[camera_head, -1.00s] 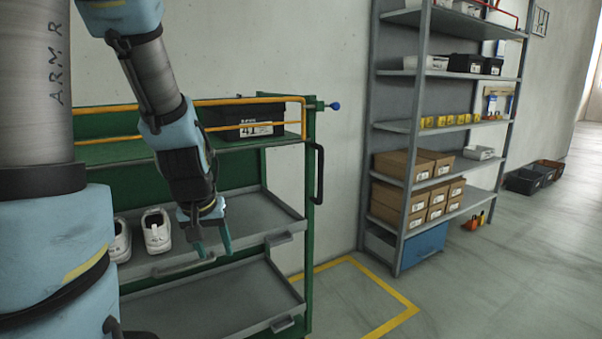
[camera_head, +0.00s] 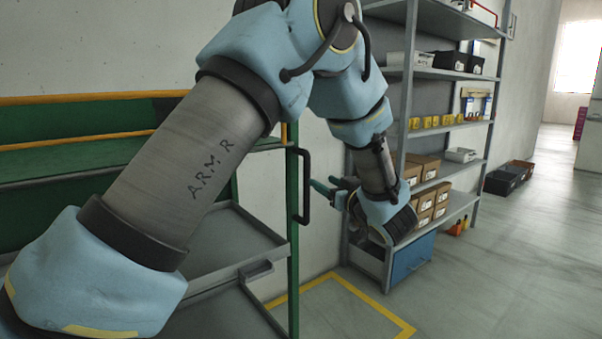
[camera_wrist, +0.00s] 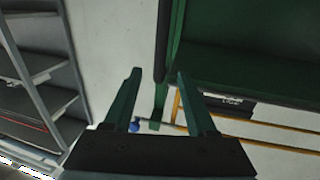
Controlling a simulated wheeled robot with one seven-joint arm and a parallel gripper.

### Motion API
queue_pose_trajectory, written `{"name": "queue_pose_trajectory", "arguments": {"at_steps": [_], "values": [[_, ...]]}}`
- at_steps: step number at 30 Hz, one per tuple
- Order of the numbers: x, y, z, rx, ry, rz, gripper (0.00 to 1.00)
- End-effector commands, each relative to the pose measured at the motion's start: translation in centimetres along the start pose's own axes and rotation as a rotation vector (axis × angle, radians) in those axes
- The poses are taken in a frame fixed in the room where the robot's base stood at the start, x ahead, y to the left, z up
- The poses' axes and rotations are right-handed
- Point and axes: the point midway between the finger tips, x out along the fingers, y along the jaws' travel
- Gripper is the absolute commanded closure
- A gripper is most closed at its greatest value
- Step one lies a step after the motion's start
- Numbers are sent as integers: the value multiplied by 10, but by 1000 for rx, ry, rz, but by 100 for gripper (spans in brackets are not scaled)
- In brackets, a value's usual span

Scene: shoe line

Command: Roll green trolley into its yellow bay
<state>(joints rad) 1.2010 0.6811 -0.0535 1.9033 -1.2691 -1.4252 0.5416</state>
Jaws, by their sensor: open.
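The green trolley (camera_head: 292,240) stands at the left in the head view, with grey tray shelves and a yellow rail. Its upright black handle (camera_head: 304,188) is on its right end post. My gripper (camera_head: 322,186) is open, just right of the handle, fingers pointing towards it. In the wrist view, the handle (camera_wrist: 162,42) shows in line with the gap between the fingers of my gripper (camera_wrist: 158,76); I cannot tell whether it is between them. The yellow bay (camera_head: 372,306) is a taped outline on the floor, right of the trolley. My arm hides much of the trolley.
A grey shelving rack (camera_head: 407,130) with boxes stands right of the bay, close behind my wrist. A blue bin (camera_head: 412,257) sits at its foot. Dark crates (camera_head: 503,181) lie farther back.

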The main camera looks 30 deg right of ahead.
Motion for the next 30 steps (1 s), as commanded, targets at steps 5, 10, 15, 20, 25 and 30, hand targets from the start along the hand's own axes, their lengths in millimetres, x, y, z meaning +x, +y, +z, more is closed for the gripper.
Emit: {"name": "queue_pose_trajectory", "arguments": {"at_steps": [5, 10, 15, 20, 25, 30], "values": [[27, -2, -2, 0, 1, -5, 43], [60, -2, -3, -1, 0, -4, 43], [87, -2, -2, -2, -1, -3, 43], [101, -1, -1, -1, 0, -1, 43], [106, -1, 0, -1, -1, 0, 43], [105, -1, 0, -1, -1, 0, 43]]}}
